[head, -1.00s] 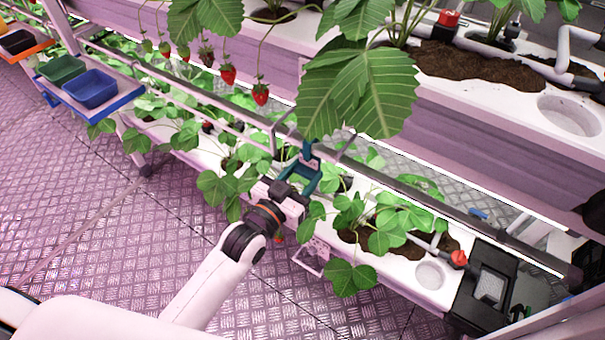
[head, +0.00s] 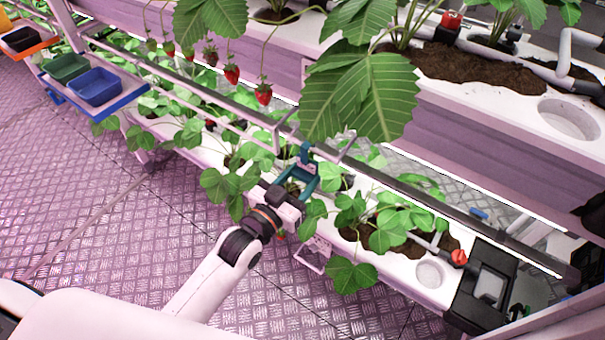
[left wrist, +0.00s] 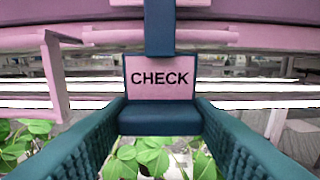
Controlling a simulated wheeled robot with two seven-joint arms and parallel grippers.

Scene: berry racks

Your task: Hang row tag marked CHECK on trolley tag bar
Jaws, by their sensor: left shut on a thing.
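My left gripper (head: 303,178) has teal fingers and is shut on the row tag, beside the lower rack. In the left wrist view the tag (left wrist: 160,77) is a pink plate reading CHECK, facing the camera. A dark blue block lies below the plate between the fingertips, and a blue strap (left wrist: 160,25) rises above it. A pink bar (left wrist: 205,36) runs across behind the strap, with a pink upright at its left. I cannot tell whether the tag's top touches or passes over this bar. In the head view the tag's lettering is hidden. My right gripper is not in view.
Strawberry leaves (head: 365,90) hang close above the gripper. The lower white planter (head: 400,262) holds plants around it. Blue (head: 96,87) and green (head: 66,68) bins stand on the trolley at upper left. The metal floor at lower left is clear.

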